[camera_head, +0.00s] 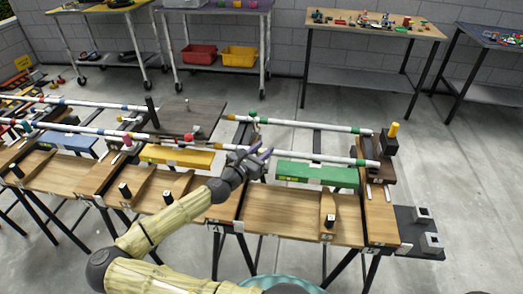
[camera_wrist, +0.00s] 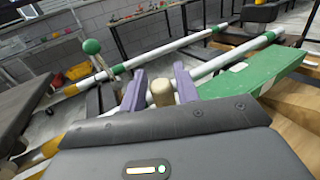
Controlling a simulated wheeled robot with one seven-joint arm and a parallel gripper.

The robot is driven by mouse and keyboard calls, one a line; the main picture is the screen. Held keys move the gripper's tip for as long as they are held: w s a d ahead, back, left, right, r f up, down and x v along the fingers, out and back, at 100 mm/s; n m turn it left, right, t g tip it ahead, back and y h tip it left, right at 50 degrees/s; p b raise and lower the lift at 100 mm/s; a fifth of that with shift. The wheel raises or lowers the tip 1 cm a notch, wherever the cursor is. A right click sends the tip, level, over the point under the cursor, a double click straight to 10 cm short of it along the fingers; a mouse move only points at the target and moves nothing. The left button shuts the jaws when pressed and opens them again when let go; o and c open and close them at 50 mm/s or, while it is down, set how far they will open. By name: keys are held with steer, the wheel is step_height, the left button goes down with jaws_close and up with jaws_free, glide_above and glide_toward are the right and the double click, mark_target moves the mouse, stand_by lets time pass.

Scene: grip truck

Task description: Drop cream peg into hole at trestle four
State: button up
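My gripper (camera_head: 259,151) is above the joint between two wooden trestle tops, left of the green board (camera_head: 317,174). In the wrist view its purple fingers (camera_wrist: 160,88) stand on both sides of the cream peg (camera_wrist: 161,93) and appear to hold it. The peg's rounded top shows; its lower end is hidden behind the gripper body. A trestle top (camera_head: 218,208) below my arm bears a small label that looks like a 4. The hole cannot be made out in either view.
White rails with coloured bands (camera_head: 300,124) run along the trestles. A green ball-topped post (camera_wrist: 92,47) stands left of my fingers. A dark plate (camera_head: 180,115) and a yellow board (camera_head: 178,156) lie to the left. A yellow peg (camera_head: 393,130) stands at the right end.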

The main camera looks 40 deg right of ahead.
steer(key=shift+o, duration=1.3)
steer(key=v, duration=1.7)
steer(key=shift+a, duration=0.2)
steer(key=shift+w+a, duration=0.1)
